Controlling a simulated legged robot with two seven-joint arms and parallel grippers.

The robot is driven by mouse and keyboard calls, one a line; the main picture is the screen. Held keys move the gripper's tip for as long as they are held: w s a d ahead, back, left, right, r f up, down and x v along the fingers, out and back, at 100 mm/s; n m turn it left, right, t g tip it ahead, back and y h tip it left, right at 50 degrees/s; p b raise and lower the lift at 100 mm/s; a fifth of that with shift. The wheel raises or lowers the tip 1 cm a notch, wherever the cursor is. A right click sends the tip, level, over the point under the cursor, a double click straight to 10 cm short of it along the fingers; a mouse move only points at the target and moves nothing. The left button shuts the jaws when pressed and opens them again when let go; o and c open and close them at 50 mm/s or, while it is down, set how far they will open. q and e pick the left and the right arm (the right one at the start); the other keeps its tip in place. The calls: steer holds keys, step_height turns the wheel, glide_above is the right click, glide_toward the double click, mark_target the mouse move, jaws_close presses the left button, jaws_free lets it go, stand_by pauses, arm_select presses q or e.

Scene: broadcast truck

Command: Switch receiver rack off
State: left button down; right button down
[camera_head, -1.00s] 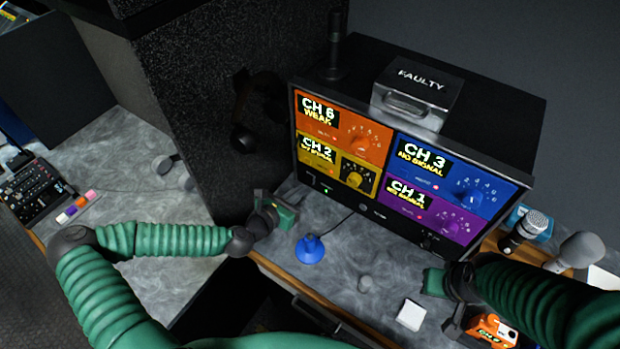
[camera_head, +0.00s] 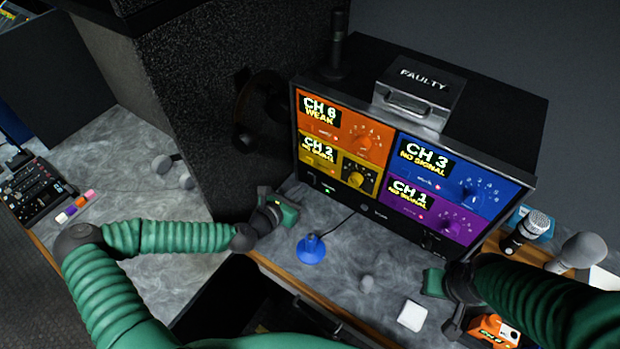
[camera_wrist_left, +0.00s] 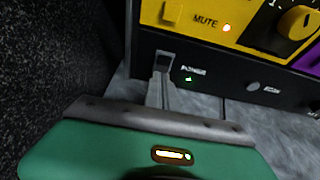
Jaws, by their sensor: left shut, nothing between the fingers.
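The receiver rack (camera_head: 368,212) stands on the desk with orange, yellow, blue and purple channel panels, all lit. In the left wrist view, its power switch (camera_wrist_left: 163,61) sits at the lower left of the black front, beside a POWER label and a small green light (camera_wrist_left: 188,79). My left gripper (camera_head: 290,205) is shut and empty in front of the rack's lower left corner. In the left wrist view its fingertips (camera_wrist_left: 162,88) are right below the switch; I cannot tell whether they touch it. My right gripper (camera_head: 440,305) is near the rack's lower right; its fingers are partly hidden.
A grey FAULTY box (camera_head: 416,90) sits on the rack. A blue cone-shaped object (camera_head: 311,249) and a white block (camera_head: 412,315) lie on the desk. A dark speckled pillar (camera_head: 235,100) rises close to the left arm.

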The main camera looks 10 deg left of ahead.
arm_select(q)
steer(key=shift+x, duration=0.85)
stand_by(0.3)
steer(key=shift+s+a+r, duration=0.2)
steer(key=shift+s+r, duration=0.1)
steer(key=shift+s, duration=0.25)
steer(key=shift+p+v, duration=0.95)
steer(key=shift+v, duration=1.9)
steer(key=shift+f, duration=0.1)
